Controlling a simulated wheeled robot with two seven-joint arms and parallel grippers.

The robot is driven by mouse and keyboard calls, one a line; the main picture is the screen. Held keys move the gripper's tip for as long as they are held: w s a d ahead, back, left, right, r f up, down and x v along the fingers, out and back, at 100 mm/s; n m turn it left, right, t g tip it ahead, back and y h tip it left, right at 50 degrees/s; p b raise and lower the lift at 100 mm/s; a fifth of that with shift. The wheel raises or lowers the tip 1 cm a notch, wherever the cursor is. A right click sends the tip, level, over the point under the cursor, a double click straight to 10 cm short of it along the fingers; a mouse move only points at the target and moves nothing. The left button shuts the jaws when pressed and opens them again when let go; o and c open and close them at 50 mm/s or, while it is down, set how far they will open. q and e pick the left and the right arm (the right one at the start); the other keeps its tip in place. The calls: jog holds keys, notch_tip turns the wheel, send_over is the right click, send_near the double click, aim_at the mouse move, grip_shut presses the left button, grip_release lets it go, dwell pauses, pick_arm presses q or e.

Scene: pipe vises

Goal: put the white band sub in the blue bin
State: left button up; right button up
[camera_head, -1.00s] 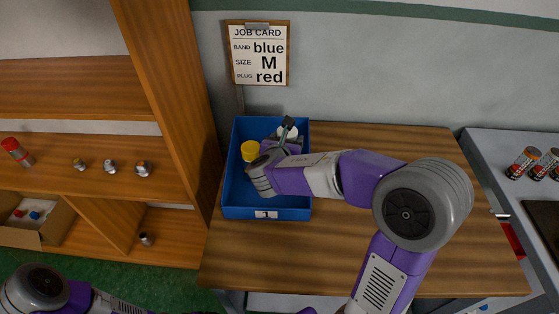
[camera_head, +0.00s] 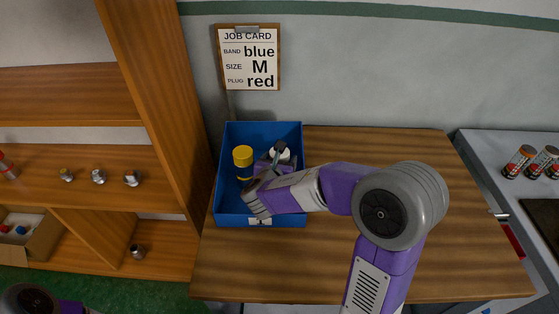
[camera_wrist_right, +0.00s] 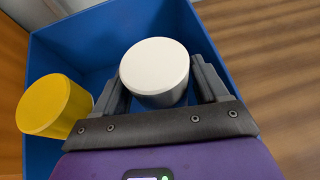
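The blue bin (camera_head: 258,221) stands at the left of the wooden table. My right gripper (camera_head: 279,148) reaches into it from the right. In the right wrist view, the white band sub (camera_wrist_right: 155,68), a short white cylinder, sits between the two fingers of my right gripper (camera_wrist_right: 160,84), which look closed on its sides. The white sub (camera_head: 285,154) also shows in the head view, partly hidden by the gripper. It is inside the bin's outline; I cannot tell if it touches the floor. My left gripper is out of view; only part of that arm shows.
A yellow-topped cylinder (camera_head: 243,157) stands in the bin, left of the gripper, and shows close by in the wrist view (camera_wrist_right: 54,105). A job card (camera_head: 249,57) hangs on the wall. Shelves (camera_head: 95,160) stand left. The table's right part (camera_head: 385,145) is clear.

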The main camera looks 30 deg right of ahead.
jog(key=shift+o, duration=1.1)
jog(key=shift+r, duration=0.15)
jog(key=shift+s+a+r, duration=0.2)
jog(key=shift+a, duration=0.05)
jog(key=p+v, duration=0.3)
jog(key=v, duration=0.8)
jog(key=shift+s, duration=0.2)
jog(key=shift+a, duration=0.1)
